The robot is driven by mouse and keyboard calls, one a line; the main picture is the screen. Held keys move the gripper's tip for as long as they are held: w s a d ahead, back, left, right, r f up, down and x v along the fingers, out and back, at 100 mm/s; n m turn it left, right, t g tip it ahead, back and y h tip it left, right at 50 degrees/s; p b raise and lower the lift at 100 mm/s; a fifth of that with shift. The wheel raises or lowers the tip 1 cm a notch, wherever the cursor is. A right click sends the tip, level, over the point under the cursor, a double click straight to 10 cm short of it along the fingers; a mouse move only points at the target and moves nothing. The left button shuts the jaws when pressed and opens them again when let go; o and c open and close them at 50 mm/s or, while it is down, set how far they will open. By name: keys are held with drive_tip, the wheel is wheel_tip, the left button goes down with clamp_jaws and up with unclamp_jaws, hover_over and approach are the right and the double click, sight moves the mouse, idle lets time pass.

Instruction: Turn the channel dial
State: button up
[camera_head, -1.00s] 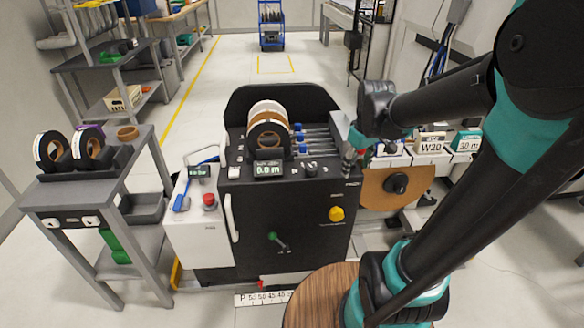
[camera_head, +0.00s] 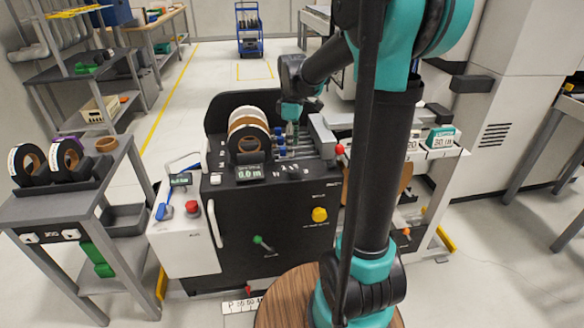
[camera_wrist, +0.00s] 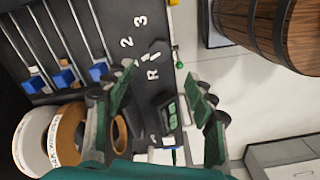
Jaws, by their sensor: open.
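The black edge banding machine (camera_head: 270,215) stands in front of me. Its front face carries a yellow knob (camera_head: 320,214) and a green-tipped lever (camera_head: 260,241). The wrist view shows white marks R, 1, 2 and 3 (camera_wrist: 139,43) on the black top panel. I cannot tell for certain which part is the channel dial. My gripper (camera_head: 291,126) is over the machine's top, by the blue-ended rods (camera_head: 281,139). In the wrist view my gripper (camera_wrist: 158,78) has its green-padded fingers apart, with nothing between them, pointing toward the marks.
Tape rolls (camera_head: 248,140) stand on the machine top close left of my gripper, with a display (camera_head: 250,172) before them. A red emergency button (camera_head: 193,207) is on the white side box. A grey cart (camera_head: 60,205) with rolls stands left. A round wooden barrel (camera_wrist: 275,30) shows in the wrist view.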

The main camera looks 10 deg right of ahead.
sight(293, 170)
wheel_tip(293, 170, down, 10)
drive_tip(key=shift+r, duration=0.2)
drive_tip(key=shift+c, duration=0.5)
drive_tip(key=c, duration=1.1)
drive_tip(key=shift+o, duration=0.2)
